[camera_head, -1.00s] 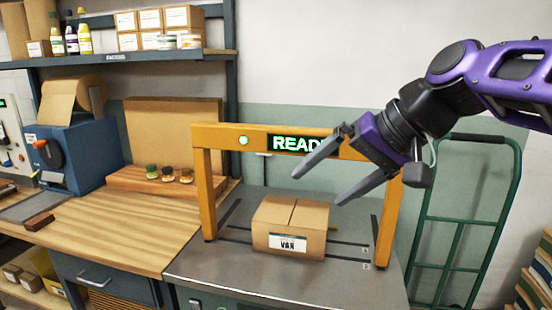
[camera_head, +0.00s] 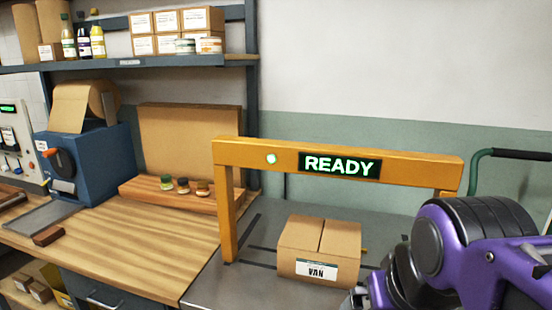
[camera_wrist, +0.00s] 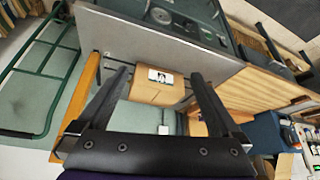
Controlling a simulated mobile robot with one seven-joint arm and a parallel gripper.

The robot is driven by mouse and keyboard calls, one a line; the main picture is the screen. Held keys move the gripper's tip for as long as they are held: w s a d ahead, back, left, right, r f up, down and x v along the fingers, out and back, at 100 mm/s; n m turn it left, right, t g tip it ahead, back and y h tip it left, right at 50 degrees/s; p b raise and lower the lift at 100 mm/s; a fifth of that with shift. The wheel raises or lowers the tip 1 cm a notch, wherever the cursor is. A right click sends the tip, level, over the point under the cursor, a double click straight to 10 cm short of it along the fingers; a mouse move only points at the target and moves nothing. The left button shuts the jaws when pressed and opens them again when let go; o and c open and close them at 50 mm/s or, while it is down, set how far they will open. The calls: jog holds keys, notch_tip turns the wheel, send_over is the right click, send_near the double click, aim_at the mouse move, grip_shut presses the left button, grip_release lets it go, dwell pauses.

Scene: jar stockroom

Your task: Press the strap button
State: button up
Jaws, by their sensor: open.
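A yellow strapping arch (camera_head: 410,168) stands over a grey metal bench top. Its beam carries a lit READY display (camera_head: 339,165) and, left of it, a small round pale-green lit disc (camera_head: 271,158). I cannot tell whether this disc is the strap button. A taped cardboard box (camera_head: 318,240) labelled VAN sits under the arch; it also shows in the wrist view (camera_wrist: 150,92). My gripper (camera_wrist: 161,76) is open and empty, its fingers apart, with the box beyond them in the picture. The head view shows only my arm, at the lower right; the gripper is hidden or out of frame there.
A wooden worktop (camera_head: 120,235) with a blue roll dispenser (camera_head: 90,160) and a board holding small jars (camera_head: 182,186) lies to the left. A shelf (camera_head: 160,62) hangs above it. A green hand truck (camera_head: 480,165) stands at the right.

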grip_shut()
dwell(0.3)
dwell(1.2)
